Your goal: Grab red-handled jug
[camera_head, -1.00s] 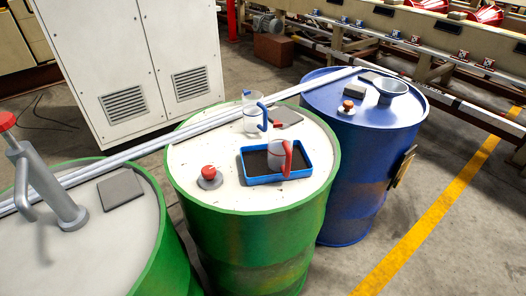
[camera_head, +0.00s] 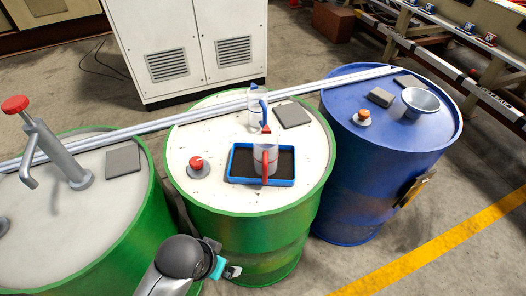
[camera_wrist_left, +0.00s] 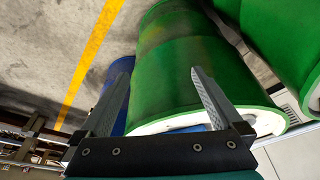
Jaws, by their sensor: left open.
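The red-handled jug (camera_head: 265,152) is a clear jug standing upright in a blue-rimmed tray (camera_head: 235,180) on the middle green drum. Its red handle faces the front. A blue-handled jug (camera_head: 254,102) stands just behind it. My left gripper (camera_head: 228,271) is low in front of the middle drum, below its top and apart from the jug. In the left wrist view my left gripper (camera_wrist_left: 155,95) is open and empty, its fingers spread before the green drum's side. The jug cannot be made out there. My right gripper is not in view.
The middle drum (camera_head: 190,140) also bears a red-knobbed cap (camera_head: 197,166) and a grey plate (camera_head: 293,115). Metal rails (camera_head: 195,116) cross behind the jugs. A pump (camera_head: 52,150) stands on the left drum. The blue drum (camera_head: 350,190) is at right with a funnel (camera_head: 420,101).

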